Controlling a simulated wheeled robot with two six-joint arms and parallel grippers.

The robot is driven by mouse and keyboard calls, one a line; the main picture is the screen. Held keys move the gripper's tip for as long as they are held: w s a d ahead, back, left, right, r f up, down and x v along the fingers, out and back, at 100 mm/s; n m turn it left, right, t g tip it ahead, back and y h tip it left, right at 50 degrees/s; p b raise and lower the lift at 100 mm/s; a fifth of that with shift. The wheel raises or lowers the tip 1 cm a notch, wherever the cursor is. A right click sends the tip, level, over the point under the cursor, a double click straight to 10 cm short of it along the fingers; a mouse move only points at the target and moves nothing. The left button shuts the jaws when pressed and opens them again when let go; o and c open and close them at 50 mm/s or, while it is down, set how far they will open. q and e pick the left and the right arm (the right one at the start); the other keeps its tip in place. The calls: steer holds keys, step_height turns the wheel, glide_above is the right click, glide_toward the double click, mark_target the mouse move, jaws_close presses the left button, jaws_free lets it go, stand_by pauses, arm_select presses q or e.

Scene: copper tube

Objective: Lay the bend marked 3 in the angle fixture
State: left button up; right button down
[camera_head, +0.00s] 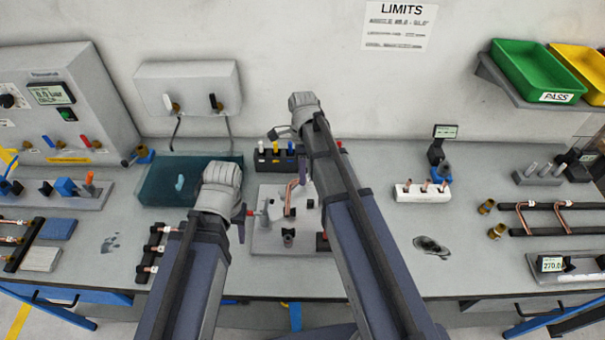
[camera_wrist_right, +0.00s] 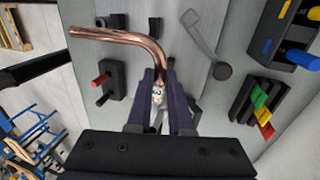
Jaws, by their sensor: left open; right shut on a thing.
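A copper bend (camera_wrist_right: 125,36) is gripped upright between the fingers of my right gripper (camera_wrist_right: 160,82), with a pale tag (camera_wrist_right: 157,93) by the fingers; its number is not readable. In the head view the bend (camera_head: 291,195) shows over the grey fixture plate (camera_head: 270,243). I cannot tell whether it touches the fixture. A red-tipped black block (camera_wrist_right: 112,82) and a grey lever (camera_wrist_right: 201,38) stand on the plate. My right gripper (camera_head: 303,172) is partly hidden by its arm. My left gripper (camera_head: 243,222) is open, left of the fixture.
A rack with coloured tops (camera_head: 276,156) stands behind the fixture. A white block with copper pieces (camera_head: 422,193) stands right. Bench around the dark patch (camera_head: 430,246) is mostly free.

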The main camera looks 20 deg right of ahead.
arm_select(q)
steer(key=shift+f+b, duration=3.95)
steer(key=shift+f, duration=0.3)
arm_select(e)
steer(key=shift+w+d+f+x, duration=0.1)
steer(key=shift+w+x, duration=0.2)
steer(key=shift+x, duration=1.1)
steer(key=shift+w+d+f+x, duration=0.1)
steer(key=shift+w+x, duration=0.15)
steer(key=shift+x, duration=1.1)
steer(key=shift+w+d+x, duration=0.1)
steer(key=shift+w+x, duration=0.2)
steer(key=shift+x, duration=1.1)
arm_select(q)
steer(key=shift+f, duration=0.25)
arm_select(e)
steer(key=shift+f, duration=0.2)
steer(key=c, duration=0.7)
jaws_free()
steer(key=shift+c, duration=0.2)
arm_select(q)
steer(key=shift+r, duration=0.1)
step_height(320, 180, up, 8)
steer(key=p, duration=0.7)
steer(key=shift+f, duration=0.25)
arm_select(e)
steer(key=v, duration=0.8)
steer(key=shift+f, duration=0.1)
